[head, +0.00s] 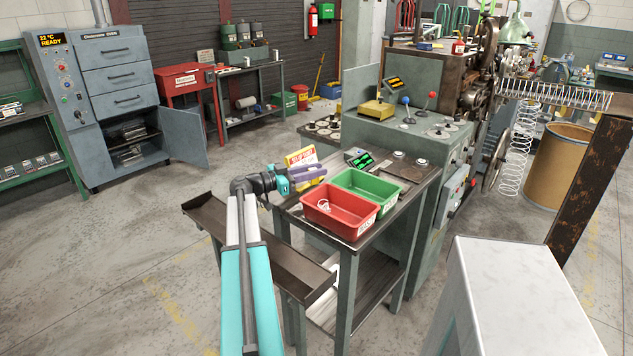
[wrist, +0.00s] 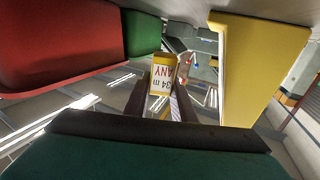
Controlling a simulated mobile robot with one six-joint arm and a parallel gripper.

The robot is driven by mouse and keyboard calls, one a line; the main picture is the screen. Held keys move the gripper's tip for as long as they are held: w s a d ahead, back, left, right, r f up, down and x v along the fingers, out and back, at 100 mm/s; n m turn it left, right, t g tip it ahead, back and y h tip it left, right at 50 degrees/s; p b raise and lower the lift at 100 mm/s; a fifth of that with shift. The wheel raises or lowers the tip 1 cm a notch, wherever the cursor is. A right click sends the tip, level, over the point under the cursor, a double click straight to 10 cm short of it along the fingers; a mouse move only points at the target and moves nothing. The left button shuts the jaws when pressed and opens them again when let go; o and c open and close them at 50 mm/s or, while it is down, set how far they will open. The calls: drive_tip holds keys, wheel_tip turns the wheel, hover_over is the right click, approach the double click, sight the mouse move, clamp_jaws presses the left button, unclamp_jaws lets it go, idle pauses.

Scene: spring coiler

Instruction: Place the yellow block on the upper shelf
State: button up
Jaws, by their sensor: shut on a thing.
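The yellow block (wrist: 163,76), with a white printed label, is held between the two dark fingers of my gripper (wrist: 162,97) in the wrist view. In the head view my gripper (head: 310,172) is shut, beside the red bin and in front of the yellow sign; the block is mostly hidden there. A bench (head: 352,243) with a dark top and a slatted lower shelf (head: 350,296) stands under the bins. An open grey cabinet (head: 130,113) at the back left has an inner shelf. I cannot tell which surface is the upper shelf.
The red bin (head: 340,212) and green bin (head: 368,186) sit close to my gripper. A yellow sign (head: 301,157) stands just behind it and shows large in the wrist view (wrist: 262,70). A long dark tray (head: 262,250) runs under my arm. The floor at left is clear.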

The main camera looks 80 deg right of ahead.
sight(310, 183)
drive_tip(key=shift+f, duration=0.4)
drive_tip(key=shift+f+p, duration=0.45)
drive_tip(key=shift+f, duration=1.4)
drive_tip(key=shift+f+b, duration=0.15)
drive_tip(key=shift+b, duration=0.15)
drive_tip(key=o, duration=1.1)
drive_tip(key=shift+c, duration=0.2)
drive_tip(key=shift+w+a+r+p, duration=0.1)
drive_tip(key=shift+r+p, duration=0.1)
drive_tip(key=shift+p, duration=0.1)
drive_tip(key=b+v, duration=0.3)
drive_tip(key=v, duration=0.8)
drive_tip(key=shift+w+a, duration=0.25)
drive_tip(key=shift+w, duration=0.1)
